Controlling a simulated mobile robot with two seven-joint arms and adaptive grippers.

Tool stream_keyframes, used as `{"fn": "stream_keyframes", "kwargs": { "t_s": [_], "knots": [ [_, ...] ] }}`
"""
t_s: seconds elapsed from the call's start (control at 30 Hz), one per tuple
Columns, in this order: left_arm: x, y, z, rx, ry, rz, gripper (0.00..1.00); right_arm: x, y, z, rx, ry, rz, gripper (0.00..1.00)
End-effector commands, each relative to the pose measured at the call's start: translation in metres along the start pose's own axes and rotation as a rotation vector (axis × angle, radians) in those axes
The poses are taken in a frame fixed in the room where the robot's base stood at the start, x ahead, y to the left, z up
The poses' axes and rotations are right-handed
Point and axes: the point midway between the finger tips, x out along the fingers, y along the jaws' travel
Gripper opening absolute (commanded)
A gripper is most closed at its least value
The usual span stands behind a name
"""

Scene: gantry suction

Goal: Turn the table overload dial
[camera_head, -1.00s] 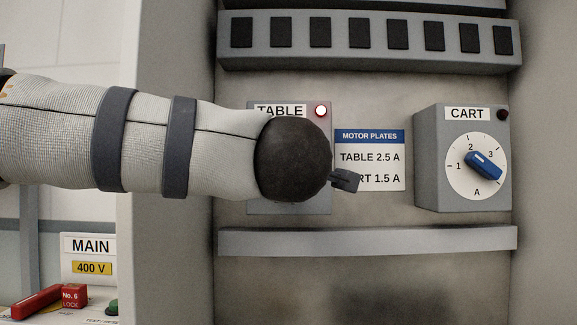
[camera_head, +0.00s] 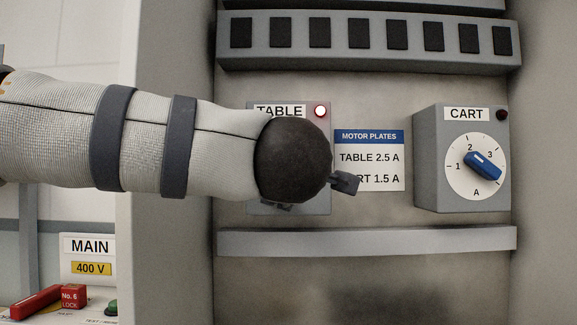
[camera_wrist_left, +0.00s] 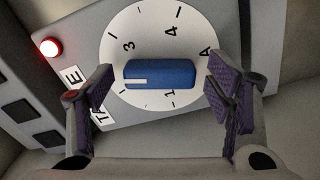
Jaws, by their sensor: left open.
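In the left wrist view, the table overload dial (camera_wrist_left: 150,38) is a white round face on a grey box, with a blue bar knob (camera_wrist_left: 170,73) across it. The knob's white line is at its left end, below the 3 mark. My left gripper (camera_wrist_left: 158,78) is open, one purple-padded finger beyond each end of the knob; I cannot tell whether either touches it. In the head view my left wrist hides this dial; only parts of the TABLE box (camera_head: 320,140) and its lit red lamp (camera_head: 320,111) show. My right gripper is not in view.
The CART box (camera_head: 430,160) with a similar blue dial (camera_head: 482,165) is at right. The MOTOR PLATES card (camera_head: 369,160) reads TABLE 2.5 A; its CART line is partly covered. A row of black modules (camera_head: 360,36) is above, a grey ledge (camera_head: 370,240) below.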

Motion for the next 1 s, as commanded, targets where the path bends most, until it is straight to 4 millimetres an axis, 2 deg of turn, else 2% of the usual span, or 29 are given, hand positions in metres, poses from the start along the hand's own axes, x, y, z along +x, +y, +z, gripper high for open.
{"fn": "stream_keyframes", "kwargs": {
  "t_s": [0.13,0.4,0.5,0.63,1.0],
  "knots": [
    [-0.024,0.002,0.0,0.002,-0.002,0.005,0.73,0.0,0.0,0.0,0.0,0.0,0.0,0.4],
    [-0.095,0.001,0.0,0.002,-0.001,0.004,0.73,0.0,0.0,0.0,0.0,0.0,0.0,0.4],
    [-0.111,0.001,0.0,0.001,-0.001,0.002,0.73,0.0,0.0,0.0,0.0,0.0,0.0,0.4],
    [-0.119,0.0,0.0,0.001,0.0,0.001,0.73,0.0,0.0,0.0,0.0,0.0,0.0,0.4],
    [-0.119,0.0,0.0,0.0,0.0,0.001,0.73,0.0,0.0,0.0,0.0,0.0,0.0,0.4]
  ]
}}
